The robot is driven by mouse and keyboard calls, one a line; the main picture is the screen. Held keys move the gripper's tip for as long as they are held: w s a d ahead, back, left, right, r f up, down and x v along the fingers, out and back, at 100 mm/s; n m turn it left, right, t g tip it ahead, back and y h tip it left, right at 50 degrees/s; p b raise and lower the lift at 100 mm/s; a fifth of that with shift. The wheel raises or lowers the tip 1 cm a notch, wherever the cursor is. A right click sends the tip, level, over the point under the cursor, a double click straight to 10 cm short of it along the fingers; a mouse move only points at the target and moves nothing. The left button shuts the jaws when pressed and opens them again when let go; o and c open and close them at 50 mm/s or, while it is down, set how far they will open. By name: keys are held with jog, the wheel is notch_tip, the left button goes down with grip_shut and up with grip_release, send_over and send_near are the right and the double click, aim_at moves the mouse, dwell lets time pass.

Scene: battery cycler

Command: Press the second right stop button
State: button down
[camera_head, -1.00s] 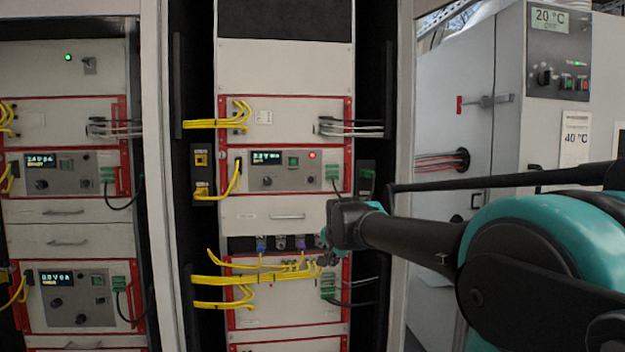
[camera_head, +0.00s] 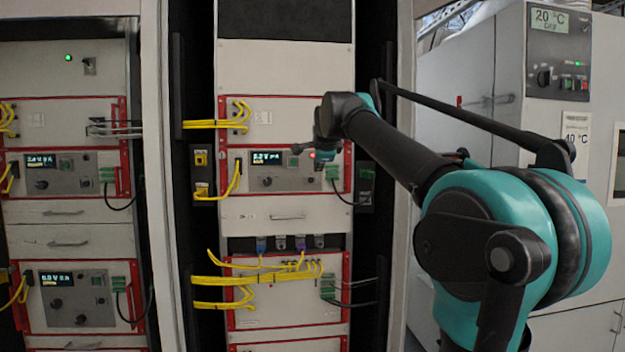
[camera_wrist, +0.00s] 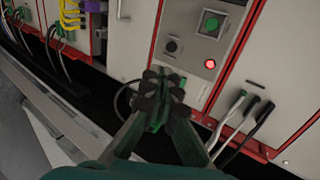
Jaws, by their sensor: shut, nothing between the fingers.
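A lit red button (camera_wrist: 210,63) sits on the grey control panel of the middle rack's upper unit, beside a square green button (camera_wrist: 211,22) and a dark knob (camera_wrist: 173,46). In the head view, the panel's display (camera_head: 267,158) shows left of my arm's end, which covers most of the button area. My gripper (camera_wrist: 158,92) is shut and empty. In the wrist view its fingertips appear lower left of the red button, apart from it in the picture. Their distance from the panel is hard to tell.
A green connector (camera_head: 332,173) with a black cable is close to my gripper. Yellow cables (camera_head: 255,280) hang below. The left rack (camera_head: 60,222) has similar panels. At right, a chamber (camera_head: 559,50) carries another red button (camera_head: 583,84) and green button (camera_head: 567,84).

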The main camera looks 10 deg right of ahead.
jog(key=shift+w+f, duration=0.1)
send_near(311, 181)
notch_tip(311, 181, down, 3)
jog(key=w, duration=0.4)
jog(key=shift+w+f, duration=0.1)
jog(key=shift+w, duration=0.65)
